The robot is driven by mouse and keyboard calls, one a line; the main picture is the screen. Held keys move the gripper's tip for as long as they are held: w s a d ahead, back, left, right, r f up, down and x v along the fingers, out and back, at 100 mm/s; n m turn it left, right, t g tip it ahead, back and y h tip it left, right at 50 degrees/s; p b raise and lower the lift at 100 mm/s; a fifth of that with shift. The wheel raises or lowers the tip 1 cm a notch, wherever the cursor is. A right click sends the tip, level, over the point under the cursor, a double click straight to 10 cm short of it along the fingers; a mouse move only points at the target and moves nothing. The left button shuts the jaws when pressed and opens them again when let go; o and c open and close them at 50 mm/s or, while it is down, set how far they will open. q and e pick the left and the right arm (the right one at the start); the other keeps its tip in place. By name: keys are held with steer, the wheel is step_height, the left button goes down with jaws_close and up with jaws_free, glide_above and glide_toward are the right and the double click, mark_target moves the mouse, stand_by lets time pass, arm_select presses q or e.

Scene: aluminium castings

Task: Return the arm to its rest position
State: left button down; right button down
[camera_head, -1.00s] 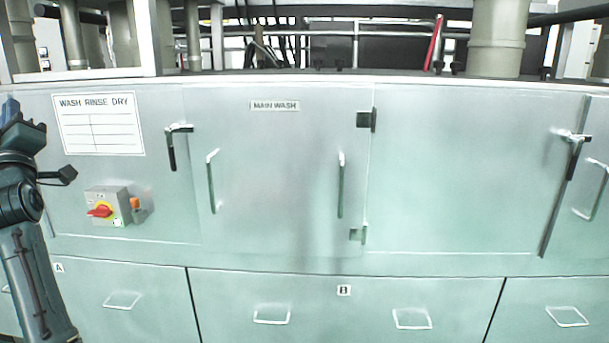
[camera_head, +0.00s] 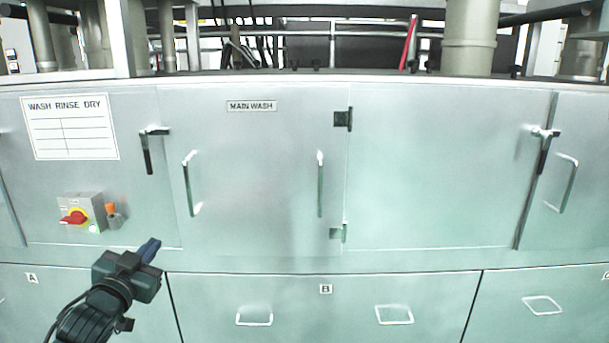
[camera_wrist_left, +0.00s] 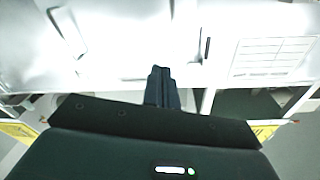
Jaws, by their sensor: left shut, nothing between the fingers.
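My left gripper (camera_head: 149,250) is at the lower left in the head view, in front of the metal washer cabinet. Its dark fingers are together and point up and to the right, with nothing between them. In the left wrist view the shut fingers (camera_wrist_left: 161,74) show at the centre, against the pale metal cabinet. My right gripper is in neither view.
The washer cabinet (camera_head: 440,180) fills the view, with a main wash door (camera_head: 255,150) and bar handles. A red rotary switch (camera_head: 74,217) and a lit green button (camera_head: 93,229) sit up and left of the gripper. Drawers with handles (camera_head: 254,320) run below.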

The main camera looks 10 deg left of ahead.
arm_select(q)
steer(key=s+d+f+m+g+h, duration=0.2)
steer(key=s+d+f, duration=0.25)
steer(key=f, duration=0.45)
steer(key=s+d+f+m+g+h, duration=0.25)
steer(key=d+f, duration=0.25)
steer(key=f, duration=0.3)
steer(key=s+d+f+m+g+h, duration=0.1)
steer(key=s+d+f+g, duration=0.1)
steer(key=s+d+f, duration=0.5)
steer(key=s+d+f+m+g+h, duration=0.1)
steer(key=s+d+f+g, duration=0.25)
steer(key=s+f, duration=0.45)
steer(key=d+r+n+t, duration=0.2)
steer(key=d+n, duration=0.3)
steer(key=d, duration=0.4)
steer(key=shift+r+p, duration=0.35)
steer(key=shift+r, duration=0.45)
steer(key=shift+s+a+n, duration=0.1)
steer(key=shift+a+n, duration=0.05)
steer(key=shift+n, duration=0.1)
